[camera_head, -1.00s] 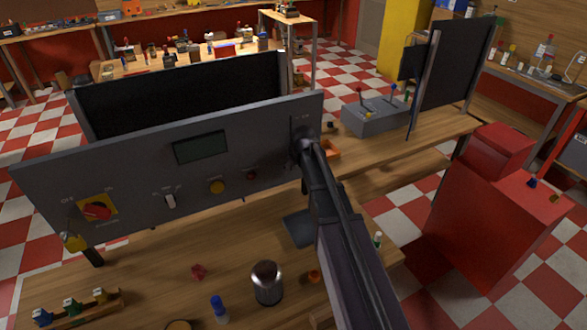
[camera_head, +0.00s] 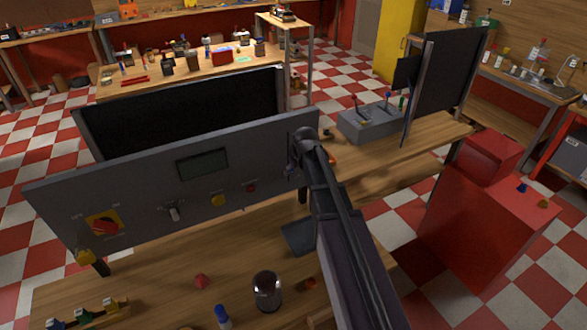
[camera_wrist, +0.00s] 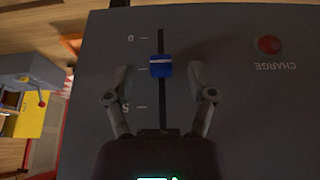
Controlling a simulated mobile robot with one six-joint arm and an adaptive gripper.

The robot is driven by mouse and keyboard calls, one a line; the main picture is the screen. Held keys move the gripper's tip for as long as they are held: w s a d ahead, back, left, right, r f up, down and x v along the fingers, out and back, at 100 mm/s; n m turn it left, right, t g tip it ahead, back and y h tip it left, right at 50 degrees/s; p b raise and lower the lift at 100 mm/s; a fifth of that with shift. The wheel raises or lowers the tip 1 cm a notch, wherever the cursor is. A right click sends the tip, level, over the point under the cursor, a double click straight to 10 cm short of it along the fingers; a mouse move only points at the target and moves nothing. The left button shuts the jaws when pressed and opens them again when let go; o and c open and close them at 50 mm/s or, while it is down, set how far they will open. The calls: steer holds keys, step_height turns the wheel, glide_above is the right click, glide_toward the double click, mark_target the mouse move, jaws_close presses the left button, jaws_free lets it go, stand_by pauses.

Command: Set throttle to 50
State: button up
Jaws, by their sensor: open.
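The throttle is a blue slider knob (camera_wrist: 161,66) in a dark upright slot (camera_wrist: 163,110) on the grey control panel. In the wrist view it sits between the printed 0 mark above and a mark reading 5 below. My gripper (camera_wrist: 159,78) is open, with one finger on each side of the knob and a visible gap to both. In the head view my gripper (camera_head: 299,157) is at the right end of the control panel (camera_head: 140,195); it and my arm hide most of the slider there.
A red button (camera_wrist: 270,45) labelled CHARGE is right of the slot in the wrist view.

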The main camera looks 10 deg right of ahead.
steer(key=shift+a+p+v, duration=0.3)
steer(key=shift+p+v, duration=2.15)
steer(key=shift+v, duration=0.5)
steer(key=s+f+m+g+h+b, duration=0.1)
steer(key=s+f+m+g+b, duration=0.1)
steer(key=s+f+b, duration=1.7)
step_height(320, 180, down, 3)
steer(key=shift+s+a+r+m+g+b, duration=0.2)
steer(key=shift+m+g+b, duration=0.1)
steer(key=shift+g+b, duration=0.5)
